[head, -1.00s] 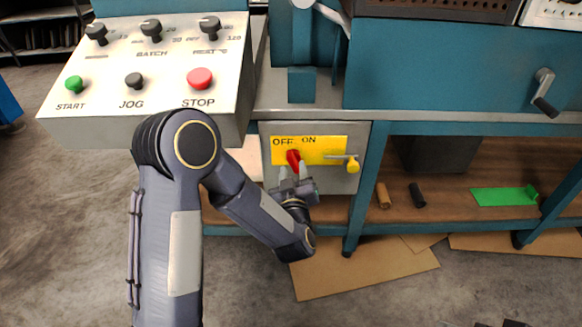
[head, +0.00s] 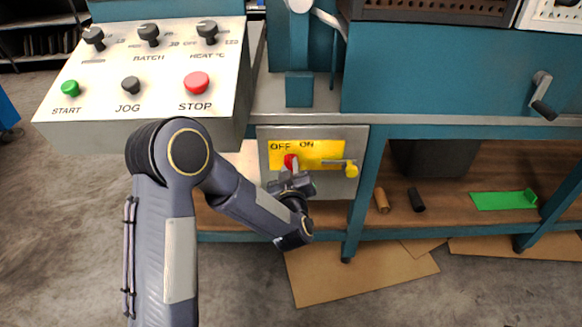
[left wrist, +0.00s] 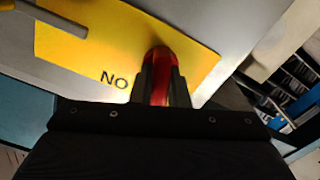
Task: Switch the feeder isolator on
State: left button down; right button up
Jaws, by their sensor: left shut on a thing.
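The isolator is a grey box (head: 337,187) under the bench top. Its yellow plate (head: 325,149) reads OFF at the left and ON right of it. The red handle (head: 290,160) sits below these words, nearer OFF. My left gripper (head: 295,168) is shut on the red handle and partly covers it in the head view. In the left wrist view the red handle (left wrist: 159,68) stands between the fingers of my left gripper (left wrist: 162,82). ON shows upside down there; OFF is not readable. My right gripper is not in view.
A yellow-knobbed latch (head: 351,170) juts from the box's right side. The control panel (head: 130,100) with STOP, JOG and START buttons overhangs at the left, close to my arm. A bench leg (head: 362,195) stands right of the box. Cardboard (head: 350,272) lies on the floor.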

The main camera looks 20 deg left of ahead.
pick_arm(q)
jog(key=m, duration=0.3)
jog(key=shift+d+r+p, duration=0.1)
jog(key=shift+d+p, duration=0.05)
jog(key=shift+p, duration=0.25)
jog(key=shift+m, duration=0.9)
jog(key=c, duration=1.4)
grip_release()
jog(key=p+v, duration=0.1)
jog(key=v, duration=0.6)
jog(key=shift+s+p, duration=0.3)
jog(key=shift+s, duration=0.1)
